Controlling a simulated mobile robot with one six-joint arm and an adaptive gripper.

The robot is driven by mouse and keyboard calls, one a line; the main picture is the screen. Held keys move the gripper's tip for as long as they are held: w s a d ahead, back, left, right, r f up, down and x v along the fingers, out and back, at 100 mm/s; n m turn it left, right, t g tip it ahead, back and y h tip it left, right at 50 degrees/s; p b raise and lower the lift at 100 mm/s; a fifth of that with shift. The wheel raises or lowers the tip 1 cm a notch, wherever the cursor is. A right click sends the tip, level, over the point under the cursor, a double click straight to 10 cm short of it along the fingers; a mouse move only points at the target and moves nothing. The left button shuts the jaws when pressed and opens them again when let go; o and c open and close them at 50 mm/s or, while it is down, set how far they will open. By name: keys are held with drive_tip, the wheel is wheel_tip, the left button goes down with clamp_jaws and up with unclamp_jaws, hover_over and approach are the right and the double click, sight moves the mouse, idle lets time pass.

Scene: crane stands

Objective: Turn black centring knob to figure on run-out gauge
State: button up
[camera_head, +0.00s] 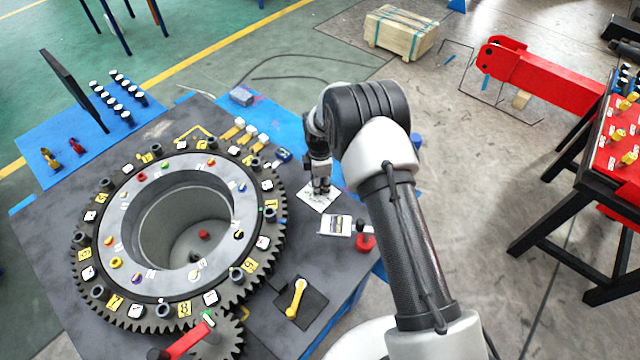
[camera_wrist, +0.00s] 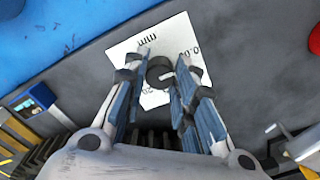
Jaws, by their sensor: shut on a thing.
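The black centring knob (camera_wrist: 160,72) sits on a white square dial plate (camera_wrist: 124,48) in the wrist view. The plate carries printed figures and "mm", partly hidden by my fingers. My gripper (camera_wrist: 161,78) points down over the plate, with a finger on each side of the knob, shut on it. In the head view my gripper (camera_head: 321,188) stands over the white plate (camera_head: 313,203), which lies on the grey table right of the large gear ring (camera_head: 262,215); the knob is hidden there. A small blue gauge (camera_head: 283,155) with a display stands next to the ring.
A white label card (camera_head: 335,225) and a red knob (camera_head: 365,242) lie close right of the plate. A yellow lever (camera_head: 296,298) is nearer the front. A red-handled crank (camera_head: 188,340) stands by a small gear. A red crane arm (camera_head: 550,80) is at far right.

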drive_tip(key=c, duration=0.4)
drive_tip(key=shift+o, duration=0.2)
